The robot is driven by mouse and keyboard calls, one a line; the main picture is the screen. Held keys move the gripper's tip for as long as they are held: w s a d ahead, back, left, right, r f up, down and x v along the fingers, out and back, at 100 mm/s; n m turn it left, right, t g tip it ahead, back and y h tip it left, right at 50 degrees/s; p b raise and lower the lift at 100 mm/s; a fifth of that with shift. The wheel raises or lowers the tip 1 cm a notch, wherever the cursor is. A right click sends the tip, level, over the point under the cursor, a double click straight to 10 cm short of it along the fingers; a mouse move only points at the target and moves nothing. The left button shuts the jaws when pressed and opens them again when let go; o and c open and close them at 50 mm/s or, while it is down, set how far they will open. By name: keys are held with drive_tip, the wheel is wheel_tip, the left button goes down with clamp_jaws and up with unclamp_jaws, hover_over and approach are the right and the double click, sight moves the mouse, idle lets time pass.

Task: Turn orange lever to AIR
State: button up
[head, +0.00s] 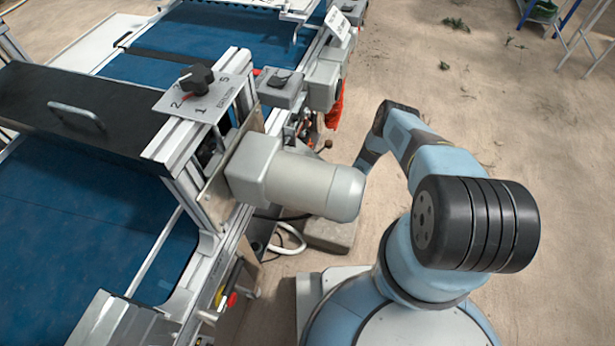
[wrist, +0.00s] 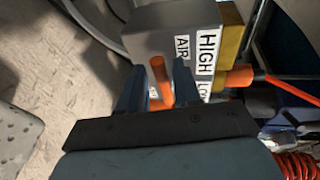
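In the wrist view, an orange lever (wrist: 159,80) stands between the two fingers of my gripper (wrist: 157,88). The fingers are apart, one on each side of it; whether either touches it cannot be told. Behind it is a grey box (wrist: 165,25) with a white AIR label (wrist: 182,47) on its edge. HIGH (wrist: 208,47) and partly covered LOW labels are on the adjoining face. A second orange piece (wrist: 238,75) points right, beside the labels. The lever's base is hidden by my gripper. In the head view my gripper is hidden.
In the wrist view, a red coiled hose (wrist: 296,165) and blue parts lie at lower right, and a grey hose runs at upper left. In the head view, the seeder's motor (head: 310,185) and side rail stand left of my arm. Open sandy floor (head: 480,110) lies right.

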drive_tip(key=shift+o, duration=0.6)
drive_tip(key=v, duration=1.3)
drive_tip(key=shift+s+d, duration=0.25)
drive_tip(key=shift+d, duration=0.1)
